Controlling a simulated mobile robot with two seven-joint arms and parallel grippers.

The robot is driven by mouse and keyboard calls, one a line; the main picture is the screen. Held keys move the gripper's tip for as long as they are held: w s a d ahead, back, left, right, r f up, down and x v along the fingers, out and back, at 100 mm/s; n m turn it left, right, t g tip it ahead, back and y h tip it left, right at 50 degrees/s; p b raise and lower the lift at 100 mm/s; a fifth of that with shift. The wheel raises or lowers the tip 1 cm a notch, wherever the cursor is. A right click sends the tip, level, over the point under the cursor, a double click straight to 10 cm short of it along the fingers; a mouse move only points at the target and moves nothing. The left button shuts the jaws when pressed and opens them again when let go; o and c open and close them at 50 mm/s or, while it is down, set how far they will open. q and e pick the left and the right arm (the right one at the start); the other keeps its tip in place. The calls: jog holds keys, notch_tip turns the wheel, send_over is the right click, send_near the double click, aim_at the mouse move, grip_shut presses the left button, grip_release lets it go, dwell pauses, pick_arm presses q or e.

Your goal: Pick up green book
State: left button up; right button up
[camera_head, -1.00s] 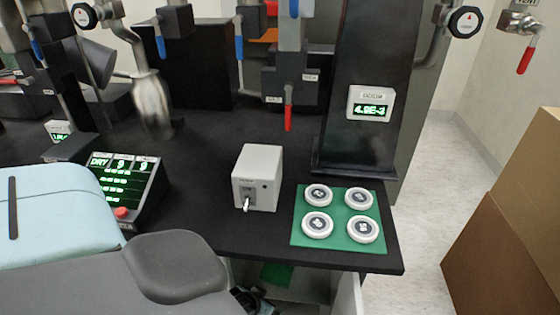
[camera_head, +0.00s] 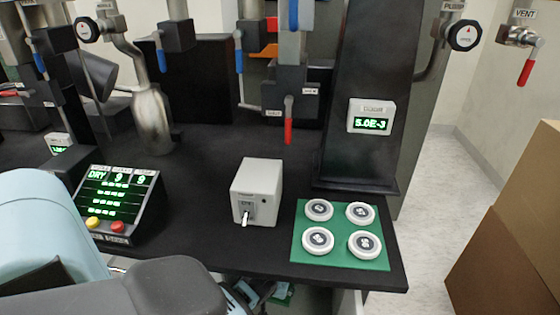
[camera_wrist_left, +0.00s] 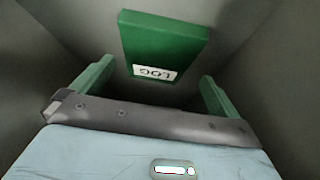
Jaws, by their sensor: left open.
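The green book (camera_wrist_left: 165,42), with a white label reading LOG, shows in the left wrist view inside a dark grey space. My left gripper (camera_wrist_left: 157,72) is open, with one green finger to each side of the book's near end. The book looks beyond or level with the fingertips, and I see no contact. In the head view, part of my left gripper shows below the table edge, mostly hidden. A small green patch there could be the book or a finger; I cannot tell. My right gripper is not in view.
The black table (camera_head: 215,240) overhangs the low space. On it are a white box with a switch (camera_head: 257,190), a green mat (camera_head: 300,248) with several round discs, and a control panel (camera_head: 118,207). Grey walls surround the book in the wrist view. Cardboard boxes (camera_head: 510,250) stand at right.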

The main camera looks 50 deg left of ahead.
pick_arm(q)
jog(key=shift+w+f, duration=0.2)
jog(key=shift+w+b+x, duration=0.2)
jog(key=shift+b+x, duration=0.75)
jog(key=shift+x, duration=1.3)
jog(key=shift+a+r, duration=0.1)
jog(key=shift+r, duration=0.05)
jog(key=c, duration=0.9)
jog(key=shift+r, duration=0.1)
